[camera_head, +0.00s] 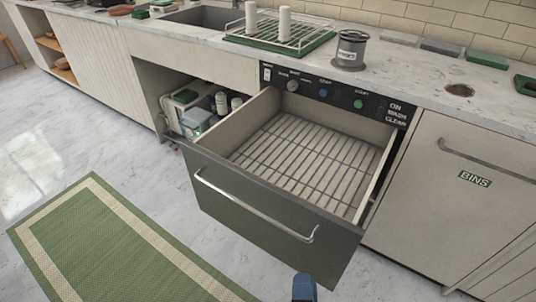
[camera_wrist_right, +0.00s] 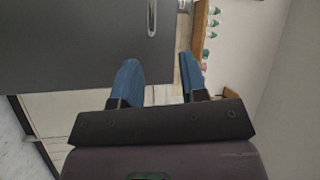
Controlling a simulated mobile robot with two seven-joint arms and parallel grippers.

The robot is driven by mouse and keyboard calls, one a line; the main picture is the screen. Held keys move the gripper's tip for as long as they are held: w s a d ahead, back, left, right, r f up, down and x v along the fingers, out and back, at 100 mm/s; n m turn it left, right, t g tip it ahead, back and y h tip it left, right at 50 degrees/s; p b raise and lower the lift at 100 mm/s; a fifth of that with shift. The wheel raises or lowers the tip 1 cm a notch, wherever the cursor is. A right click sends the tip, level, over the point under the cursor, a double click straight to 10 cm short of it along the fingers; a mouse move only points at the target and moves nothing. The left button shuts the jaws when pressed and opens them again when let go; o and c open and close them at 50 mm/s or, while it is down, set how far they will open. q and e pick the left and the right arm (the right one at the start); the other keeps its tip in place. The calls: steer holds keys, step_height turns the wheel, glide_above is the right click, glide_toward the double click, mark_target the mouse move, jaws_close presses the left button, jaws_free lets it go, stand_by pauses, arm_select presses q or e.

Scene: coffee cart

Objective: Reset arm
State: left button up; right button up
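My right gripper (camera_head: 304,287) shows only as a blue fingertip at the bottom edge of the head view, in front of the open drawer. In the right wrist view the gripper (camera_wrist_right: 160,78) has its two blue fingers apart with nothing between them. The dark drawer front (camera_head: 270,215) is pulled out, with a metal bar handle (camera_head: 250,208); the gripper is apart from this handle. The drawer front also shows in the right wrist view (camera_wrist_right: 70,40). The drawer holds an empty wire rack (camera_head: 310,160). My left gripper is not in view.
A counter (camera_head: 400,75) runs along the back, with a drying rack (camera_head: 280,35) carrying white cups and a grey canister (camera_head: 350,50). A closed BINS cabinet (camera_head: 460,210) stands to the right. A green rug (camera_head: 110,245) lies on open floor at left.

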arm_select(q)
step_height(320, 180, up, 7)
steer(key=p, duration=0.9)
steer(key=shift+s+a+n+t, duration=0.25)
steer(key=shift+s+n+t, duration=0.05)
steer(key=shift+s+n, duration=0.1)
arm_select(e)
steer(key=s+d+n+g, duration=0.4)
steer(key=s+d+n, duration=0.2)
steer(key=d+n, duration=0.2)
steer(key=s+d+r+n+g+y, duration=0.1)
steer(key=s+d+n+g, duration=0.4)
steer(key=d, duration=0.6)
steer(key=s+n, duration=0.2)
steer(key=n, duration=0.1)
steer(key=shift+d+r, duration=0.15)
steer(key=shift+d, duration=0.15)
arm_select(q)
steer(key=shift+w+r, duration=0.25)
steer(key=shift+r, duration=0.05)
arm_select(e)
steer(key=shift+s, duration=0.1)
